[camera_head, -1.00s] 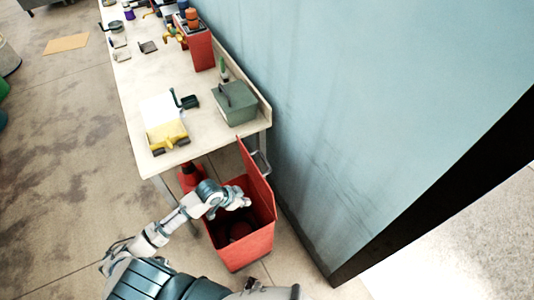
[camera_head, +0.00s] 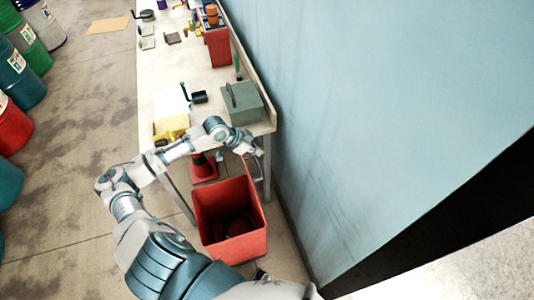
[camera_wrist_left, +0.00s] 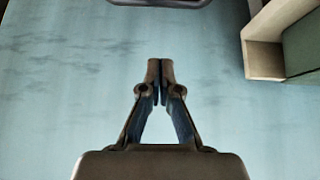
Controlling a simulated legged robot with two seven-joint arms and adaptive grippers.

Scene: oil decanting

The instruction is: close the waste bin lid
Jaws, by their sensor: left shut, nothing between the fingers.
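The red waste bin (camera_head: 232,245) stands on the floor at the near end of the workbench, next to the blue wall. Its top is open and dark contents show inside. Its red lid (camera_head: 256,186) stands raised on the wall side, seen nearly edge-on. My left gripper (camera_head: 259,153) is beyond the bin, near the lid's upper end and the bench corner; contact cannot be told. In the left wrist view the left gripper (camera_wrist_left: 160,62) is shut and empty, with the blue wall behind it. My right gripper is not in view.
The workbench (camera_head: 170,85) carries a green box (camera_head: 243,105) near its corner, close to my left forearm. Several drums line the far left.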

